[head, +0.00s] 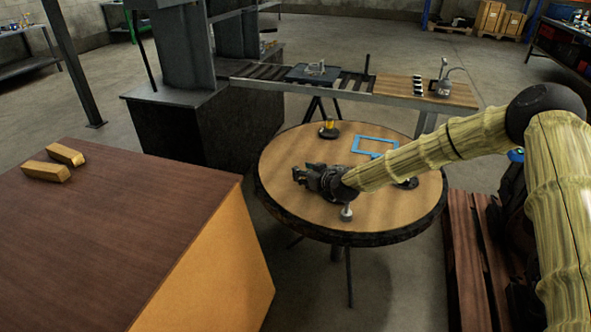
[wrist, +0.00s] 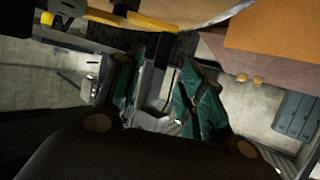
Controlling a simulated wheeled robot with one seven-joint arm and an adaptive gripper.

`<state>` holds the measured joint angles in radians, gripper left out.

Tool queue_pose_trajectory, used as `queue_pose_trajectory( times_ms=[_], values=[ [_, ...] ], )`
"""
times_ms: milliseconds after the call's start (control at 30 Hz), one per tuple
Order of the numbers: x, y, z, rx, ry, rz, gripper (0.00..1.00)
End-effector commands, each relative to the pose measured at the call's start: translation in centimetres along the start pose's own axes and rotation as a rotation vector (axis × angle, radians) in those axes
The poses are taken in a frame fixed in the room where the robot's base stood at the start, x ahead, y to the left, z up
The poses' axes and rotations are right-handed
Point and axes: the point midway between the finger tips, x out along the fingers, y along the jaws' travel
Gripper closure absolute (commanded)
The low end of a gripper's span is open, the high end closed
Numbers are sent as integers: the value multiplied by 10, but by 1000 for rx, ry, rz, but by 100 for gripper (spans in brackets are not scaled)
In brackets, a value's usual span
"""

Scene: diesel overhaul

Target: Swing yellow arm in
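A yellow bar (wrist: 145,21) crosses the top left of the wrist view, close to dark parts; its ends and mounting are unclear. In the head view, a small yellow part (head: 330,124) stands on a black base on the round wooden table (head: 290,150); I cannot tell whether it belongs to the same bar. My gripper (head: 304,177) is low over the left half of this table and points left. In the wrist view, its green-padded fingers (wrist: 165,92) are apart with a gap between them. Nothing is clearly held, and the bar is apart from the fingertips.
A blue frame (head: 375,146) lies on the round table behind my forearm. A small metal post (head: 346,213) is near the front edge. A brown cabinet (head: 130,230) stands left with two gold blocks (head: 66,154). A roller bench (head: 345,83) runs behind. Pallets (head: 470,250) lie right.

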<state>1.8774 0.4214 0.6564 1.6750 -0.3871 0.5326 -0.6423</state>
Motion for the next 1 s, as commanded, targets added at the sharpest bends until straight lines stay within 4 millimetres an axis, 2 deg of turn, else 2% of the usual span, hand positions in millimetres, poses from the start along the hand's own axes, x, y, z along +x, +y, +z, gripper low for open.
queue_pose_trajectory(
  times_ms=[300,500,933,1000],
  values=[
    [40,-1,1,2,-2,-1,61],
    [57,-2,0,0,-1,-2,61],
    [62,-2,1,1,-2,-2,61],
    [62,-2,1,1,-2,-2,73]
  ],
)
